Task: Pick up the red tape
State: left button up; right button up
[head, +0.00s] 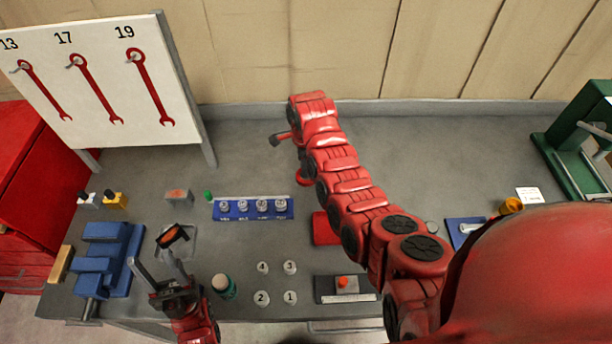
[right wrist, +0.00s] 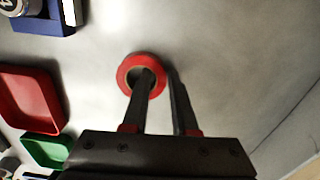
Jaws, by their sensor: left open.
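The red tape (right wrist: 126,84) is a ring lying flat on the grey table. In the head view the red tape (head: 305,178) is small and partly hidden by my right arm. My right gripper (right wrist: 160,72) points down at it. One finger reaches into the hole of the ring and the other is just outside its right wall. The fingers are apart with the wall between them, and I see no clear squeeze. My left gripper (head: 158,264) is open and empty at the front left, above the table near the blue vise.
A blue holder (head: 252,209) with several jars, a red tray (right wrist: 28,97) and a green tray (right wrist: 46,150) are nearby. A blue vise (head: 104,258), a wrench board (head: 105,85) and a green machine (head: 575,145) stand around. The table's back is clear.

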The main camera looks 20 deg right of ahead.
aim_at(306, 182)
grip_shut()
jog(key=shift+r, duration=0.1)
jog(key=shift+r+b, duration=0.6)
jog(key=shift+b, duration=0.1)
notch_tip(306, 182, up, 2)
jog(key=shift+r+b, duration=0.2)
jog(key=shift+b, duration=0.25)
jog(key=s+p, duration=0.1)
jog(key=p, duration=0.1)
jog(key=s+p, duration=0.2)
jog(key=s+a+r+p, duration=0.1)
jog(key=p, duration=0.1)
jog(key=shift+s, duration=0.35)
jog(key=s+p, duration=0.1)
jog(key=s+a+p, duration=0.1)
jog(key=s, duration=0.1)
jog(key=shift+s+p, duration=0.3)
jog(key=s, duration=0.3)
jog(key=s+a+p, duration=0.1)
jog(key=s, duration=0.2)
jog(key=shift+s+a+r, duration=0.15)
jog(key=shift+s, duration=0.6)
